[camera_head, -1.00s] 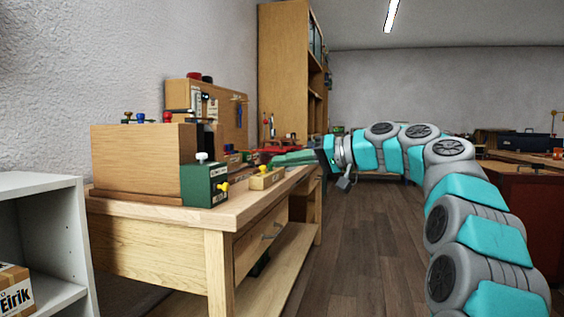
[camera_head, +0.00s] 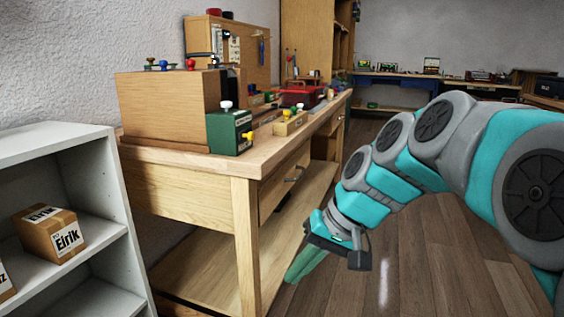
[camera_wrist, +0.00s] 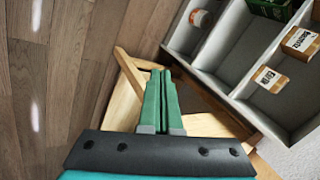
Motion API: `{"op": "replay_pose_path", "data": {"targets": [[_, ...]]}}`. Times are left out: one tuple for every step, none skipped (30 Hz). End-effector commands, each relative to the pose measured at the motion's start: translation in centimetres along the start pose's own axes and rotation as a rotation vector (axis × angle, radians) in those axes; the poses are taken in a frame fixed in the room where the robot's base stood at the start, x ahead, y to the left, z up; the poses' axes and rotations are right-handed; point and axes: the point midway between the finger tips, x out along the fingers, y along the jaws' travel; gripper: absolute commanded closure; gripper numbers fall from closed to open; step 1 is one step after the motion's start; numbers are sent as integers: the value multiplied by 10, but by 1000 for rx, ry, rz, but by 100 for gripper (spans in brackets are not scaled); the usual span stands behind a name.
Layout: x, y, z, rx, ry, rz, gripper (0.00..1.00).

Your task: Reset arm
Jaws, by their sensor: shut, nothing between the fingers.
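My gripper (camera_head: 306,262) hangs low in the head view, beside the right side of the wooden workbench (camera_head: 200,195) and below its top. Its green fingers point down and to the left, near the bench's lower shelf. In the wrist view my gripper (camera_wrist: 162,88) has its two green fingers side by side and shut, with nothing held. The bench's wooden frame shows behind the fingertips there. I cannot tell whether the fingers touch the bench.
A grey shelf (camera_head: 112,235) with labelled boxes (camera_head: 50,232) stands at the left. The bench top carries a wooden case (camera_head: 165,108), a green box (camera_head: 230,132) and a red item (camera_head: 300,95). The wooden floor (camera_head: 420,255) on the right is open.

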Motion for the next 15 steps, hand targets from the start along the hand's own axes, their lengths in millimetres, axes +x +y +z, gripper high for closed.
{"op": "replay_pose_path", "data": {"targets": [[1,10,27,10,-31,54,100],[5,19,42,18,-52,87,100],[8,31,62,25,-77,132,100],[10,40,77,32,-97,166,100],[12,49,92,38,-115,200,100],[14,61,112,46,-140,243,100],[14,71,128,51,-158,275,100],[14,80,141,54,-171,306,100],[15,92,159,60,-194,345,100],[14,100,171,64,-208,372,100],[14,107,182,68,-219,397,100],[13,117,197,71,-235,428,100],[12,123,205,73,-244,447,100],[12,128,213,75,-253,464,100],[11,134,222,77,-264,483,100]]}}
